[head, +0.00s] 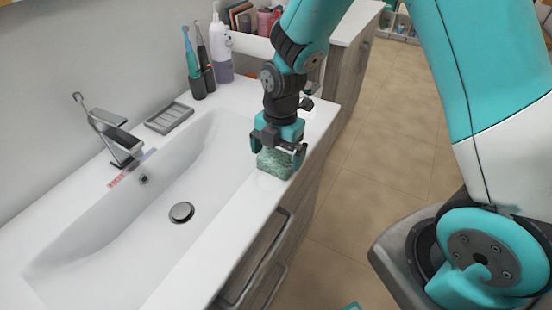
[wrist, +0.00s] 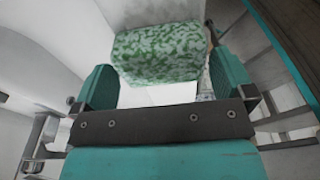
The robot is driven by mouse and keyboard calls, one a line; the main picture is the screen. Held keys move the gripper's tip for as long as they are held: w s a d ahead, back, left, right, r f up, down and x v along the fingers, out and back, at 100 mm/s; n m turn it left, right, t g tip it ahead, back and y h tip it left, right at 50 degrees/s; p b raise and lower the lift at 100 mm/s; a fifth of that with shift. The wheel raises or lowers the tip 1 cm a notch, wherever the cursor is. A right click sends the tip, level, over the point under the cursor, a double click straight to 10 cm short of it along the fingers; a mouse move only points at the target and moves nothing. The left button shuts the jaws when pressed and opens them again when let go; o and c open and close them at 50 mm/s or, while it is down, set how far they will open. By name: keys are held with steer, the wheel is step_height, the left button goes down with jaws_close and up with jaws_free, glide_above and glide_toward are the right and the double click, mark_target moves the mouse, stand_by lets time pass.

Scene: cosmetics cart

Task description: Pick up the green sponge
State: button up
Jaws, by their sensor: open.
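The green sponge (head: 274,163) is a mottled green block on the right rim of the white sink, near the counter's front edge. My gripper (head: 279,146) is over it, pointing down, with its fingers at the sponge's upper part. In the wrist view the sponge (wrist: 160,53) lies ahead, between and slightly beyond the two teal fingers of my gripper (wrist: 160,88). The fingers are apart, one near each side of the sponge. I cannot tell whether either finger touches it.
The sink basin (head: 110,230) with its faucet (head: 115,138) is to the left. A grey soap dish (head: 169,118), electric toothbrushes (head: 194,65) and a purple-white bottle (head: 221,50) stand behind. Drawer handles (head: 255,262) stick out below the counter's front. Tiled floor (head: 385,140) lies to the right.

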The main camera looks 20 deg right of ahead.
mark_target(277, 157)
step_height(277, 157, down, 2)
steer(key=shift+s+a+f, duration=0.1)
steer(key=shift+a, duration=0.05)
steer(key=c, duration=0.7)
steer(key=shift+r, duration=0.2)
step_height(277, 157, up, 20)
steer(key=shift+f+b, duration=0.1)
steer(key=shift+b, duration=0.5)
